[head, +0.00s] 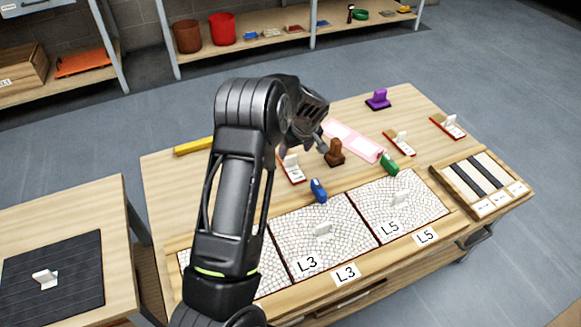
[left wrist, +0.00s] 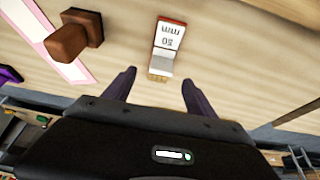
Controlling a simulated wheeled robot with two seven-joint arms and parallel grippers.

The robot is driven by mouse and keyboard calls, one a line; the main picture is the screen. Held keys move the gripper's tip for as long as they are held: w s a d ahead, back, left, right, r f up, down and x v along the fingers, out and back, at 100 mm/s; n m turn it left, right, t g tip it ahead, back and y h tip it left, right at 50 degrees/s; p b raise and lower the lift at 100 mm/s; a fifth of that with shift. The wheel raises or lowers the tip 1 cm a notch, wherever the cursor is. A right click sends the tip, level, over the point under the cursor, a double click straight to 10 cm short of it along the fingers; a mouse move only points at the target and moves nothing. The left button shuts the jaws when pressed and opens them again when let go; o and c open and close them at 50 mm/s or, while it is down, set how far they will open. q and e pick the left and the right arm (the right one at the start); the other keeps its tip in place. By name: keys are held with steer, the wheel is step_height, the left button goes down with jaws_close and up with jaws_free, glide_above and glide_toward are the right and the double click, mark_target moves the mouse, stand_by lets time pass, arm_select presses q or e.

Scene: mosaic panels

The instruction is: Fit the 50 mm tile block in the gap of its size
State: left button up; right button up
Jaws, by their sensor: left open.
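The 50 mm tile block (left wrist: 168,45) is red and white with a raised white tab, and its label reads "50 mm" in the left wrist view. It lies flat on the wooden table. A small red and white block (head: 291,170) beside my arm in the head view appears to be it. My left gripper (left wrist: 158,88) is open and empty, its fingers apart on either side of the block's near end; contact cannot be told. It also shows in the head view (head: 305,145). Mosaic panels (head: 290,240) labelled L3 and L5 lie along the front; my arm partly hides another. Gap sizes are not readable.
Blue (head: 318,190), green (head: 389,164) and purple (head: 378,99) objects stand around. Two similar blocks lie right. A wooden tray (head: 520,203) is at the right edge.

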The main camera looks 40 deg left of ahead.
mark_target(291, 157)
arm_select(q)
steer(key=shift+s, duration=0.1)
steer(key=shift+x, duration=1.3)
steer(key=shift+x, duration=2.6)
steer(key=shift+c, duration=0.5)
jaws_close()
steer(key=shift+r, duration=0.1)
